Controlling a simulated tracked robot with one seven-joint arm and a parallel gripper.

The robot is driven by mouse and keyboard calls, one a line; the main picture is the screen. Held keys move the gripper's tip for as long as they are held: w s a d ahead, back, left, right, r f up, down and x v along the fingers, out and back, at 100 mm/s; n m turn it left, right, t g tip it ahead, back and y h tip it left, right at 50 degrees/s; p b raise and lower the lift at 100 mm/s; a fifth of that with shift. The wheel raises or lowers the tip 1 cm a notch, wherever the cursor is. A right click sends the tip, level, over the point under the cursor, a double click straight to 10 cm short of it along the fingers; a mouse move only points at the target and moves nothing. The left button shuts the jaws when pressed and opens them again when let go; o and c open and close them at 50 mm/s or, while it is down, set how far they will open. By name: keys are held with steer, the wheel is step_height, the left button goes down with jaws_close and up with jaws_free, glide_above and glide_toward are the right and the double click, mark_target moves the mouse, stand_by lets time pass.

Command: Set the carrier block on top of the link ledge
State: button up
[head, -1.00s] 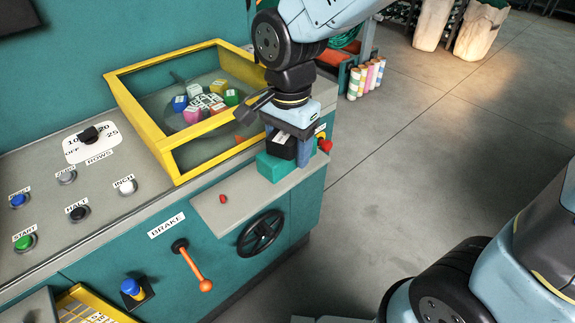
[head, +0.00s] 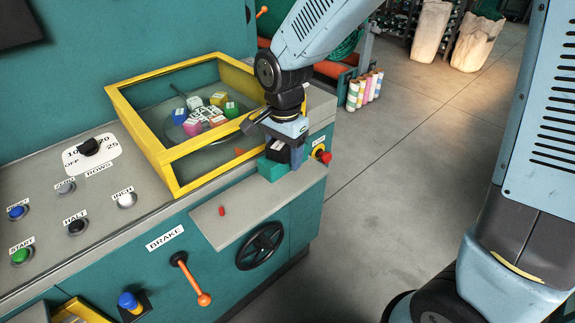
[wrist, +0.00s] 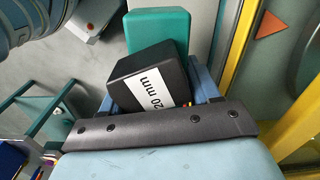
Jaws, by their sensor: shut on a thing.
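The carrier block, as I take it, is a teal piece (head: 271,169) with a black part (head: 279,153) next to it; I cannot tell if they are joined. In the wrist view the black part (wrist: 145,72) bears a white "20 mm" label and sits skewed in front of the teal part (wrist: 158,30). My gripper (head: 285,148) is shut, its blue fingers on either side of the block. The link ledge, as I take it, is the grey shelf (head: 245,220) on the machine's front. The block is over its right part; contact with it is unclear.
A yellow-framed bin (head: 170,165) with coloured blocks stands close behind my gripper. A red knob (head: 323,157) is just to the right. A small red peg (head: 221,211) stands on the ledge's left part. A handwheel (head: 261,246) and orange brake lever (head: 192,280) are below.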

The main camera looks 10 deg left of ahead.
steer(key=shift+w+a+f, duration=0.15)
steer(key=shift+w+f, duration=0.5)
steer(key=shift+f, duration=0.2)
steer(key=shift+w+a+f, duration=0.1)
steer(key=shift+w+f, duration=0.55)
steer(key=shift+f, duration=1.6)
steer(key=o, duration=1.5)
step_height(320, 180, up, 12)
steer(key=shift+d, duration=0.1)
